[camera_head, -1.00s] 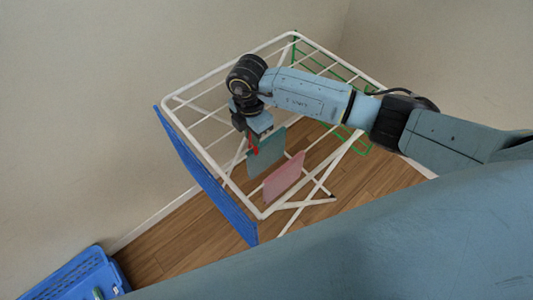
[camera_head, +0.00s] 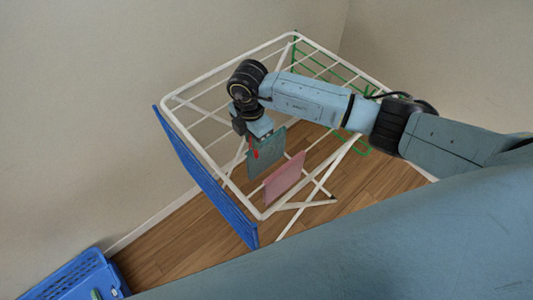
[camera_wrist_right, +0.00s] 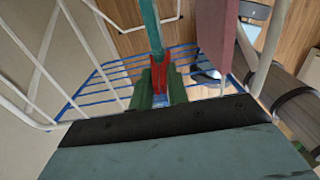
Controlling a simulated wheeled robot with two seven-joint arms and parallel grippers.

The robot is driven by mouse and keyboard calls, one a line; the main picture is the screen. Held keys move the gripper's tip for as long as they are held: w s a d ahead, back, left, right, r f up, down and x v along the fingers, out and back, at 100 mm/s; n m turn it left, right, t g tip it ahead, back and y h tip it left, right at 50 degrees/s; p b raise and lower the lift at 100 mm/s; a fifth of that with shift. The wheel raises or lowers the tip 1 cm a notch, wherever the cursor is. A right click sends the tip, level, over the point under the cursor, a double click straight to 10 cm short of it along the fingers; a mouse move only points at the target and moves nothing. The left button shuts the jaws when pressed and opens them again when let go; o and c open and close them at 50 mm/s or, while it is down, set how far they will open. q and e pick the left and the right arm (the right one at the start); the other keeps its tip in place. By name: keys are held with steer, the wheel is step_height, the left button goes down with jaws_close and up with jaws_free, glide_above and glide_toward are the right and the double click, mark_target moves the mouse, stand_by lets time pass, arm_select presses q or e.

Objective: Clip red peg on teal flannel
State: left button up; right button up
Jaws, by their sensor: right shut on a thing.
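The red peg (camera_head: 255,154) is held in my right gripper (camera_head: 256,142), which is shut on it; the peg also shows in the right wrist view (camera_wrist_right: 159,76) between the fingers (camera_wrist_right: 159,94). The teal flannel (camera_head: 270,150) hangs from the rack beside the peg. In the right wrist view the flannel (camera_wrist_right: 150,24) is seen edge-on, its near edge at the peg's mouth between the two prongs. I cannot tell whether the peg grips the cloth. My left gripper is not in view.
A pink flannel (camera_head: 284,179) hangs close by on the white drying rack (camera_head: 222,168). The rack has a blue side wing (camera_head: 205,180) at left and a green one (camera_head: 358,143) behind. A blue basket (camera_head: 78,278) stands at lower left. Wooden floor shows at right.

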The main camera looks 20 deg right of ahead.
steer(key=o, duration=1.2)
steer(key=shift+r, duration=0.15)
step_height(320, 180, up, 7)
steer(key=p, duration=0.6)
stand_by(0.6)
